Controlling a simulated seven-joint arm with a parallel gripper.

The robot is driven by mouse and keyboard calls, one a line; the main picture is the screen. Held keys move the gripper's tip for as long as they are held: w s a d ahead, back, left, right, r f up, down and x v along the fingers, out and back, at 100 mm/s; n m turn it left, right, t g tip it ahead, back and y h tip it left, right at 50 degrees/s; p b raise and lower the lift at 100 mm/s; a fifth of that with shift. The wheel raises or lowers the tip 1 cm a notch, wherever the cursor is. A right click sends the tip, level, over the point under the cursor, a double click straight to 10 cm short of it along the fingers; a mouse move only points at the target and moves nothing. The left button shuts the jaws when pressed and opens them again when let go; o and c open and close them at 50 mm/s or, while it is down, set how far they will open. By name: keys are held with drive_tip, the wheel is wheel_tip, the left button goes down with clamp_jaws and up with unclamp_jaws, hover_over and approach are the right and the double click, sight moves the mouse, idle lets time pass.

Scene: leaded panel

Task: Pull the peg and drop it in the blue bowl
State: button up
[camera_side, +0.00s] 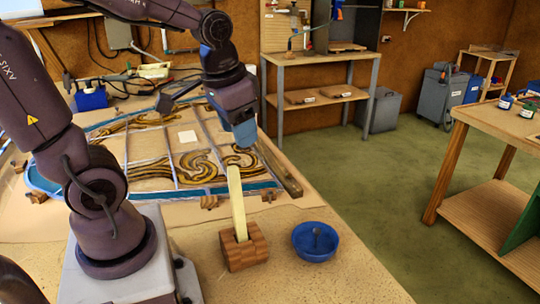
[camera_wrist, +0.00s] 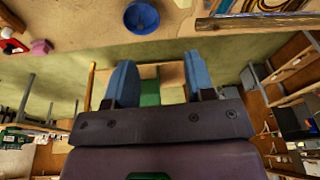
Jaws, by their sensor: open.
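The peg (camera_side: 237,205) is a pale yellow flat stick, upright with a slight lean, its lower end in a brown wooden block (camera_side: 245,252) on the near bench. The blue bowl (camera_side: 313,252) stands to the right of the block; a small dark thing shows inside it. The bowl also appears at the top of the wrist view (camera_wrist: 128,22). My gripper (camera_side: 243,140) is above the peg's top in the side view, apart from it. In the wrist view its two blue fingers (camera_wrist: 160,70) are spread with nothing between them. The peg is not seen there.
A leaded panel (camera_side: 150,160) with swirling yellow-brown pieces and a blue border lies behind the block. A wooden bar (camera_side: 280,170) runs along its right side. A wooden table (camera_side: 500,140) stands at the far right. Bare bench surrounds the bowl.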

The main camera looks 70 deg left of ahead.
drive_tip(key=w+a+f+m+g, duration=0.2)
drive_tip(key=w+a+f+m, duration=0.25)
drive_tip(key=a+f, duration=0.2)
drive_tip(key=m+h, duration=0.1)
drive_tip(key=m, duration=1.7)
approach(270, 191)
wheel_tip(270, 191, down, 9)
drive_tip(key=shift+w+f, duration=0.15)
